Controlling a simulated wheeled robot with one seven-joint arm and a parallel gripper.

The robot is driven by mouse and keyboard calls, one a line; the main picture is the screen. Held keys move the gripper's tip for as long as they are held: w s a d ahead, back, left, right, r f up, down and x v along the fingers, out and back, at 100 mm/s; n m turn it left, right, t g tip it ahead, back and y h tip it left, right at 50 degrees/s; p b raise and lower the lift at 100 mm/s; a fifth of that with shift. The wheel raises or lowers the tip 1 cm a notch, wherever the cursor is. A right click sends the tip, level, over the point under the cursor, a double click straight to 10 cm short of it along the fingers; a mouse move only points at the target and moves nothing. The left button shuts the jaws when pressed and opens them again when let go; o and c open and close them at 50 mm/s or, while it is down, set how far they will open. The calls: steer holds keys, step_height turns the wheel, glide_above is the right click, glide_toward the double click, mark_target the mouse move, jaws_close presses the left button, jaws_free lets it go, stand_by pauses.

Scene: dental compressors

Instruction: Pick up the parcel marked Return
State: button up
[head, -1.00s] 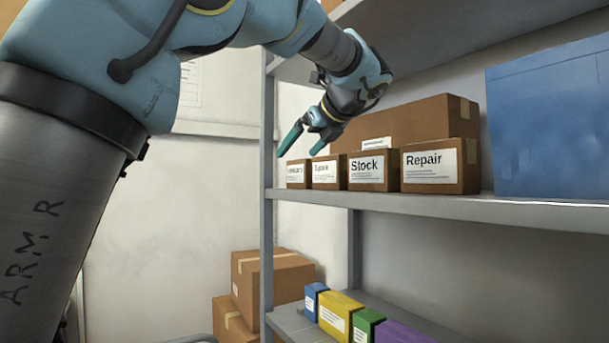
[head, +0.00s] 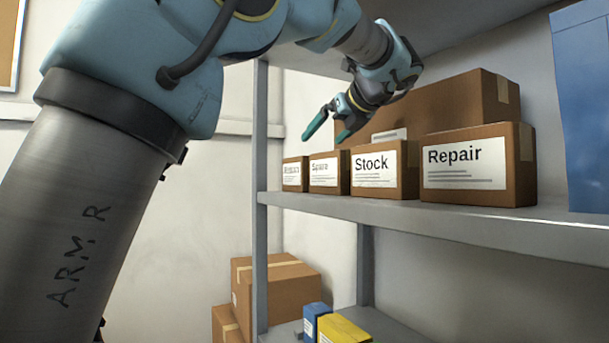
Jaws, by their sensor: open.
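Several small brown parcels stand in a row on the grey shelf (head: 400,213). The leftmost parcel (head: 294,174) has a small white label that seems to read Return, though it is blurred. Beside it stand the Spare parcel (head: 328,173), the Stock parcel (head: 383,170) and the larger Repair parcel (head: 478,165). My gripper (head: 328,130) is open and empty, with its teal fingers pointing down and left. In the picture it hangs above the Return and Spare parcels, apart from them; its exact depth is hard to tell.
A long brown box (head: 440,108) stands behind the row, and a blue box (head: 588,110) stands at the right. A grey post (head: 260,200) rises at the shelf's left end. Cartons (head: 275,285) are stacked below left. Blue and yellow boxes (head: 342,329) sit on the lower shelf.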

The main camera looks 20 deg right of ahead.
steer(key=p, duration=0.2)
glide_above(302, 175)
steer(key=d, duration=0.3)
steer(key=shift+w+f, duration=0.2)
steer(key=shift+f, duration=0.7)
steer(key=shift+w+f, duration=0.2)
steer(key=shift+f, duration=0.65)
jaws_close()
